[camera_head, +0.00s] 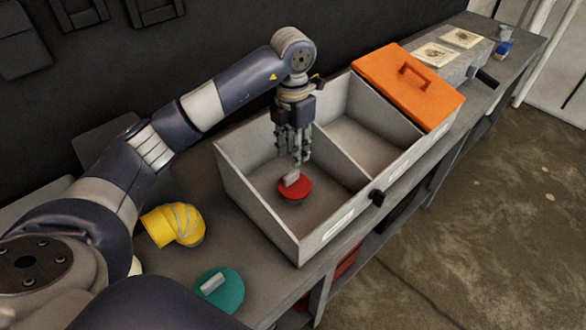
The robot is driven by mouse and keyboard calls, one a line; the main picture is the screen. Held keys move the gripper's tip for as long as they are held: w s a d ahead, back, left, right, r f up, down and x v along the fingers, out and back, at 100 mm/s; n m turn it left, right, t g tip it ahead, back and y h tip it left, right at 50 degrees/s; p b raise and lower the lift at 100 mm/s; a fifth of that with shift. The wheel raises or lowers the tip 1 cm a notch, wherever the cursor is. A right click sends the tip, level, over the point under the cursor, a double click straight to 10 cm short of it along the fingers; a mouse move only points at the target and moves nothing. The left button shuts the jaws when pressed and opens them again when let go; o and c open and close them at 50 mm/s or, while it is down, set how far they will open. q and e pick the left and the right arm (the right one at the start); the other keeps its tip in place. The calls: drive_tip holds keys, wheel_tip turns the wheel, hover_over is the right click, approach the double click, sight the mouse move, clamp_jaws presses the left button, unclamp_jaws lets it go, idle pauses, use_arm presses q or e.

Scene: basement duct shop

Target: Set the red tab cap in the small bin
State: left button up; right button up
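The red tab cap (298,190), a round red disc with a pale grey tab, is low inside the near-left compartment of the grey divided bin (264,221). I cannot tell whether it rests on the compartment floor or hangs just above it. My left gripper (296,161) points down into this compartment, with its fingertips right at or just above the tab. The fingers look close together, but whether they grip the tab is too small to tell. My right gripper is out of view.
The bin's middle compartment (362,146) looks empty; an orange lid (411,84) with a handle covers the far one. A yellow elbow duct (174,225) and a teal tab cap (219,290) lie on the bench left of the bin. A dark wall stands behind.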

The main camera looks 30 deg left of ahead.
use_arm(q)
wheel_tip(320, 180, up, 4)
drive_tip(key=shift+f, duration=0.2)
drive_tip(key=shift+r, duration=0.1)
idle(0.4)
